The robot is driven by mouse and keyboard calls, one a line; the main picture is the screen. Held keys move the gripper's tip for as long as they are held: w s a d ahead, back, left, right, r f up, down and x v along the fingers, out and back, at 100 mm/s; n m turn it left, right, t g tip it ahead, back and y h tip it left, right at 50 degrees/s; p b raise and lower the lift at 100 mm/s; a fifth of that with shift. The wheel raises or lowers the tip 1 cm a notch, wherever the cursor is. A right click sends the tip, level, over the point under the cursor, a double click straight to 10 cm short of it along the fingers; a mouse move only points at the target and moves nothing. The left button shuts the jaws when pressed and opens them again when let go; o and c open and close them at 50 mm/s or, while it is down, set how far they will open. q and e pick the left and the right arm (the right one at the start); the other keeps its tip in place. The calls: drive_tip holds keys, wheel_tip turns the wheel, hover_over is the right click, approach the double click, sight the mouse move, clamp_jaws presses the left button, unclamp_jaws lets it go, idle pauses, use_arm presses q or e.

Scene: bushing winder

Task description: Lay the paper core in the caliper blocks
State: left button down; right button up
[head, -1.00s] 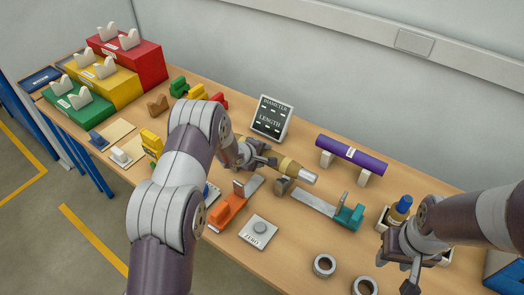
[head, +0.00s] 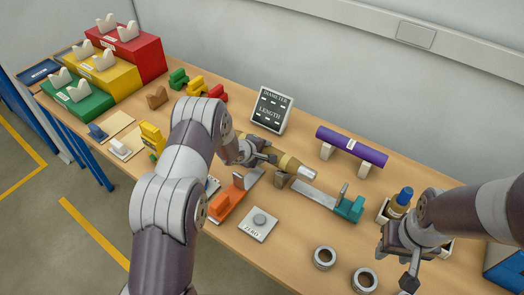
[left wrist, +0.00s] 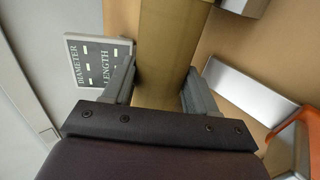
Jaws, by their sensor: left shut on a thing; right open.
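The paper core (head: 287,162) is a tan cylinder with a pale end. My left gripper (head: 262,156) is shut around it. In the left wrist view the core (left wrist: 163,45) runs between the two fingers. The caliper has an orange part (head: 222,205) and a teal part (head: 349,208) on grey metal bars. My left arm hides part of this area. My right gripper (head: 405,262) is open and empty at the right.
A purple roll (head: 351,147) rests on two pale supports behind. A display (head: 271,109) stands at the back. A ZERO button plate (head: 258,225) and two grey rings (head: 325,258) lie in front. A bottle (head: 401,200) stands near my right gripper. Green, yellow and red stepped boxes (head: 140,55) stand far left.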

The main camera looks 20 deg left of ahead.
use_arm(q)
drive_tip(key=shift+f, duration=0.1)
drive_tip(key=shift+c, duration=2.4)
unclamp_jaws()
drive_tip(key=shift+o, duration=1.2)
drive_tip(key=shift+s+f, duration=0.15)
drive_tip(key=b+v, duration=0.1)
drive_tip(key=v, duration=1.1)
drive_tip(key=shift+s+r, duration=0.2)
drive_tip(key=shift+r, duration=0.15)
